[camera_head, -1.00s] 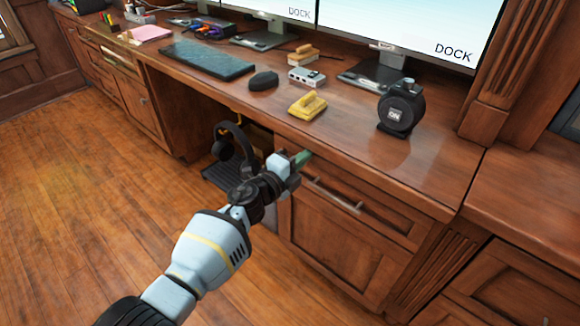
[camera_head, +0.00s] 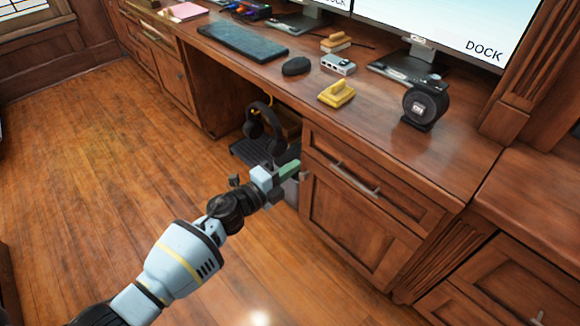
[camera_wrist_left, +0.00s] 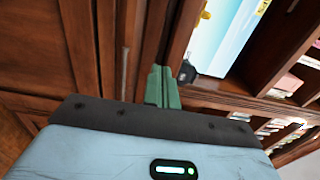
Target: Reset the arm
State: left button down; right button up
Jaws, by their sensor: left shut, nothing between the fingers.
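My left arm comes in from the lower left in the head view. My left gripper (camera_head: 290,169) has green fingers that are closed together with nothing between them. It is in front of the desk, left of the drawer handle (camera_head: 353,179) in this view and apart from it. In the left wrist view the closed green fingers (camera_wrist_left: 162,86) point up toward the wooden cabinet front. My right gripper is in neither view.
The wooden desk (camera_head: 455,150) holds a keyboard (camera_head: 241,42), a mouse (camera_head: 296,66), a yellow block-like item (camera_head: 337,94) and a round black device (camera_head: 425,103). Black headphones (camera_head: 264,128) hang under the desk. The wooden floor (camera_head: 100,170) at left is clear.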

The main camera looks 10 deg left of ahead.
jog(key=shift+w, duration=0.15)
